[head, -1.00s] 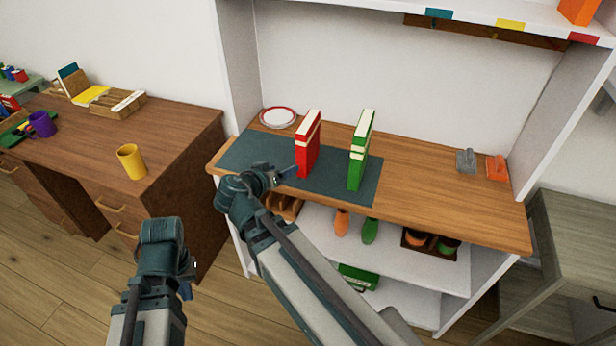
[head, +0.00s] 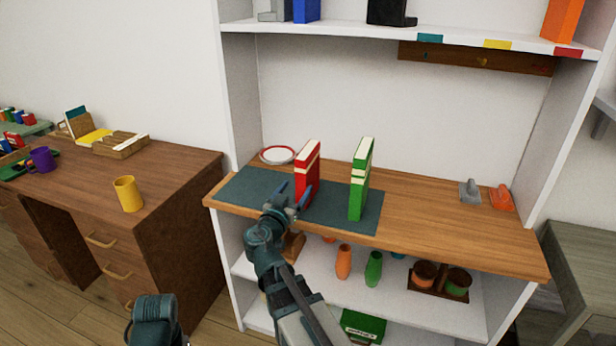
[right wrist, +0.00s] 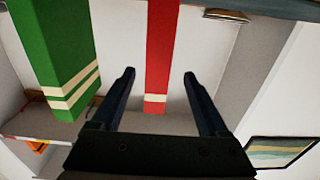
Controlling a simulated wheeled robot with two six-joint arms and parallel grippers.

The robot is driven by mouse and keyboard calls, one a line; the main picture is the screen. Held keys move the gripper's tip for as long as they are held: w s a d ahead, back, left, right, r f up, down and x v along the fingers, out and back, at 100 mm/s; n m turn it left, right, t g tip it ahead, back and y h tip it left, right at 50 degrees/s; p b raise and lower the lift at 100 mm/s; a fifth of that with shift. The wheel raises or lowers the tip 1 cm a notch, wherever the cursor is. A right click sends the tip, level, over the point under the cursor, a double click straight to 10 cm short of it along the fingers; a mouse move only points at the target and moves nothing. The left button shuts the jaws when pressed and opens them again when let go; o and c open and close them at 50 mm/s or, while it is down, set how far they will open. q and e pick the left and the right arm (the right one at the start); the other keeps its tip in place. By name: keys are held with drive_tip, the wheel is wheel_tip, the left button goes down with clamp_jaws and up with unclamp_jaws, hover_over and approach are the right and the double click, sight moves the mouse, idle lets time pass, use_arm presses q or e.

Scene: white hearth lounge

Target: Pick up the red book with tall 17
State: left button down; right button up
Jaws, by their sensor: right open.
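The red book (head: 306,176), with pale bands near its top, stands upright on a dark mat (head: 240,190) on the wooden shelf. My right gripper (head: 293,193) is open and empty, close in front of the book's lower part. In the right wrist view the red book (right wrist: 162,45) shows between my right gripper's two fingers (right wrist: 159,75), with a gap on each side. I cannot tell whether the fingertips reach past its front edge. Only part of my left arm shows at the bottom of the head view; its gripper is out of frame.
A green book (head: 359,182) stands upright on the mat, right of the red one. A red-rimmed plate (head: 277,155) lies behind to the left. Grey (head: 469,191) and orange (head: 501,198) objects sit at the shelf's right. An upper shelf (head: 380,32) hangs above.

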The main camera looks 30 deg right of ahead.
sight(308, 174)
drive_tip(key=shift+f+x, duration=0.2)
drive_tip(key=shift+x, duration=4.55)
drive_tip(key=shift+s, duration=0.15)
clamp_jaws()
